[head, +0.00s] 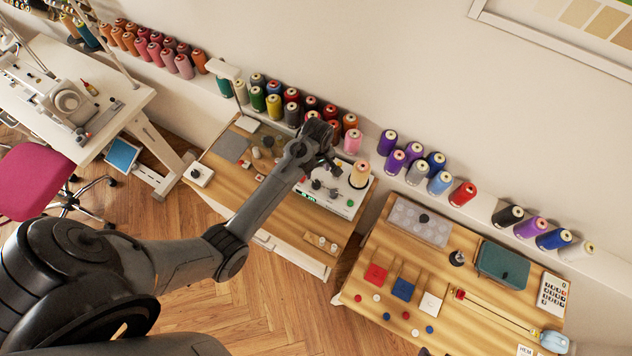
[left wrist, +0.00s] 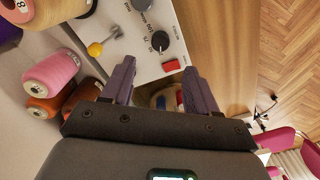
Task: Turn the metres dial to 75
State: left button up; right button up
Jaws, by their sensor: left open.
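A white winder panel (head: 345,207) stands at the right end of the left wooden table, with dark knobs on top. In the left wrist view, a black dial (left wrist: 160,41) sits on the panel with printed numbers curving along its left side. It is probably the metres dial; its label and exact setting are too small to read surely. My left gripper (left wrist: 158,76) is open and empty, its two purple-grey fingers apart, with the dial beyond the gap between the tips. In the head view the left gripper (head: 334,166) hangs over the panel, partly hiding it. My right gripper is not in view.
A red button (left wrist: 171,65) and a yellow-ball lever (left wrist: 96,49) flank the dial. A pink spool (left wrist: 51,71) and others line the wall shelf. The right table (head: 375,240) holds blocks and a teal case.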

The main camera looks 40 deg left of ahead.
aim_at(316, 183)
pick_arm(q)
notch_tip(316, 183, down, 10)
jog(key=shift+a+f, duration=0.1)
jog(key=shift+f, duration=0.1)
dwell(0.3)
jog(key=c, duration=1)
jog(key=shift+c, duration=0.2)
